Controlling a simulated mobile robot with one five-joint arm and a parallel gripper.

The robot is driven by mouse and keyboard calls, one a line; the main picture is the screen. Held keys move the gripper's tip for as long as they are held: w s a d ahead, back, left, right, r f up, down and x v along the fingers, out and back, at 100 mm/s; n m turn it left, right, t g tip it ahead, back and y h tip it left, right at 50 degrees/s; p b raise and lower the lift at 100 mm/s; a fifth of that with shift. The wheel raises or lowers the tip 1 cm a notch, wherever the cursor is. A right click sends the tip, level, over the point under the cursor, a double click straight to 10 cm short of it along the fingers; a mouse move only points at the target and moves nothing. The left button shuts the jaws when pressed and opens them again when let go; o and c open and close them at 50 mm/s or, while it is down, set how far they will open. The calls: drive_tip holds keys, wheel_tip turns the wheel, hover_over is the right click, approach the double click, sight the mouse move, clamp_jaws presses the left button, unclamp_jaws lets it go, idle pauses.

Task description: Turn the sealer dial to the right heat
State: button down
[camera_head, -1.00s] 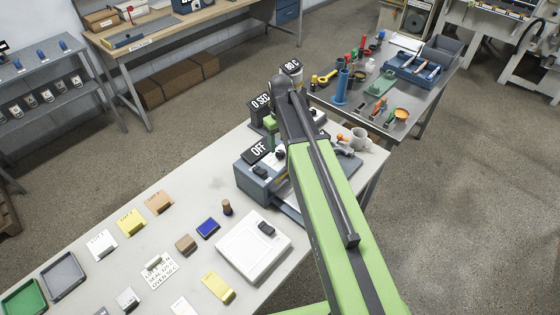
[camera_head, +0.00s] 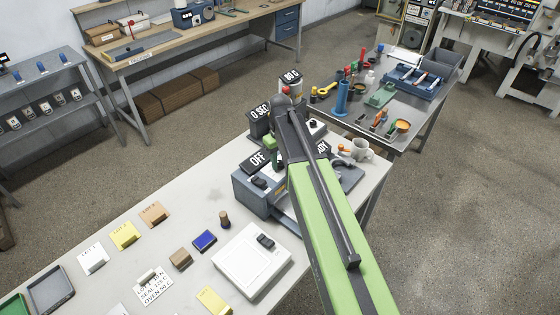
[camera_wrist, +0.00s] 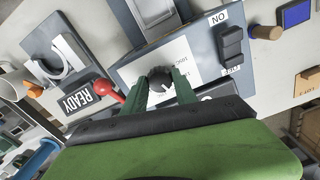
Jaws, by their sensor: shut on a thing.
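The sealer is a blue-grey box (camera_head: 254,194) on the near table, with a black OFF sign on top; it fills much of the wrist view (camera_wrist: 205,48). Its round black dial (camera_wrist: 160,79) has a white pointer mark and sits on a pale label with small, unreadable print. My gripper (camera_wrist: 161,91) is shut on the dial, with one green finger on each side. A black rocker switch (camera_wrist: 232,47) lies beside it, between ON and OFF labels. A red-knobbed lever (camera_wrist: 108,95) and a READY sign (camera_wrist: 88,98) are at left. My arm hides the dial in the head view.
A white card (camera_head: 155,286) on the table carries printed SEAL and OVEN settings, too small to read surely. A white scale (camera_head: 250,262), blue pad (camera_head: 204,240) and several coloured blocks lie left of the sealer. A mug (camera_head: 361,148) stands behind my arm.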

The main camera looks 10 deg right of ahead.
drive_tip(key=shift+m, duration=0.3)
drive_tip(key=m, duration=0.3)
drive_tip(key=shift+m, duration=2)
drive_tip(key=c, duration=1)
unclamp_jaws()
drive_tip(key=shift+o, duration=0.2)
